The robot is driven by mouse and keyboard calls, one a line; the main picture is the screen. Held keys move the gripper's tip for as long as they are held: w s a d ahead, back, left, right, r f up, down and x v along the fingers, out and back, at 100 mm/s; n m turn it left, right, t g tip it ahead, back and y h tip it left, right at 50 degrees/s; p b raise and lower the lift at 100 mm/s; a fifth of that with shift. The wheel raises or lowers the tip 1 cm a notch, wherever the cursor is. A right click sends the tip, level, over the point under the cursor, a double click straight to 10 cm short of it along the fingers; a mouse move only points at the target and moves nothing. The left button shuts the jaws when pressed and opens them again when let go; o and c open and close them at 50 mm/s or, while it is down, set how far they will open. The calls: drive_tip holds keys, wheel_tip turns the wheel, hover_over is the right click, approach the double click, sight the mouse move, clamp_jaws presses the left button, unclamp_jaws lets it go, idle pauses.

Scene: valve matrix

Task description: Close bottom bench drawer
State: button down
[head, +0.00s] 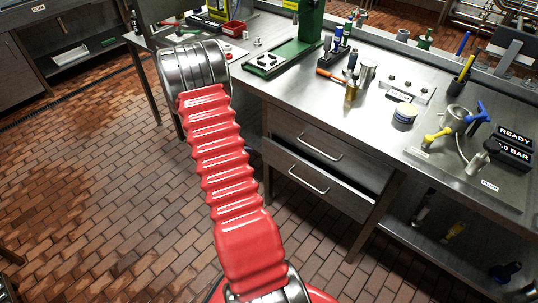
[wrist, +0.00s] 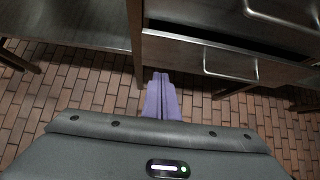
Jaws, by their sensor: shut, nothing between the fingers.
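The bottom bench drawer (head: 330,186) is partly open in the head view, with a dark gap above its front. Its bar handle (head: 308,180) is on that front. In the wrist view the drawer front (wrist: 180,52) and its handle (wrist: 230,68) show at upper right, with the dark opening behind the front. My gripper (wrist: 160,76) is shut and empty. Its purple fingers point toward the lower left part of the drawer front, left of the handle. I cannot tell whether they touch it. In the head view my gripper is not visible.
The upper drawer (head: 300,135) above looks shut, and its handle (head: 320,146) sticks out. A bench leg (head: 365,230) stands right of the drawers. The steel benchtop (head: 310,105) holds tools, a green press and a valve. The brick floor (head: 110,190) in front is clear.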

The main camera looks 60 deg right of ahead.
sight(292, 158)
drive_tip(key=s+a+f+n+g+h, duration=0.1)
drive_tip(key=s+a+f+g+h, duration=0.15)
drive_tip(key=s+f, duration=0.45)
drive_tip(key=s+a+f+n+g+h, duration=0.1)
drive_tip(key=s+a+f+h, duration=0.1)
drive_tip(key=s+a+f, duration=0.5)
drive_tip(key=w+d+r+m+t+h, duration=0.1)
drive_tip(key=w+d+r+m+h, duration=0.1)
drive_tip(key=w+d+r+h, duration=0.1)
wheel_tip(292, 158, up, 2)
drive_tip(key=shift+d+h, duration=0.5)
drive_tip(key=shift+h, duration=0.15)
drive_tip(key=shift+d, duration=0.1)
drive_tip(key=x, duration=1.3)
drive_tip(key=shift+d, duration=0.4)
